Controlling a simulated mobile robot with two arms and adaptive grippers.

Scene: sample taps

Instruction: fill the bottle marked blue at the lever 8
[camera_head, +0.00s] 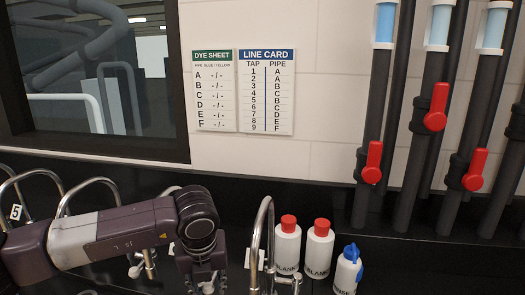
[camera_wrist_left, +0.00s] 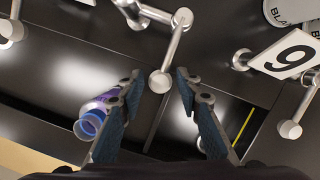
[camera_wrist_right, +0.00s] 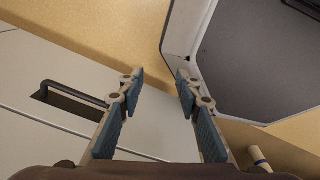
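My left gripper (camera_head: 206,284) is low in front of the tap row in the head view. In the left wrist view its fingers (camera_wrist_left: 158,80) are open, with a metal lever's round end (camera_wrist_left: 160,82) between or just beyond the tips; contact cannot be told. That tap's number does not show. A plate marked 9 (camera_wrist_left: 290,52) stands to the right. My right gripper (camera_wrist_right: 158,82) is open and empty.
Two red-capped BLANK bottles (camera_head: 318,248) and a blue-topped rinse bottle (camera_head: 347,270) stand right of the taps. A dye sheet (camera_head: 214,90) and line card (camera_head: 266,92) hang on the wall. Red valve handles (camera_head: 372,162) are on the right pipes. A grey bin (camera_wrist_right: 260,65) is near my right gripper.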

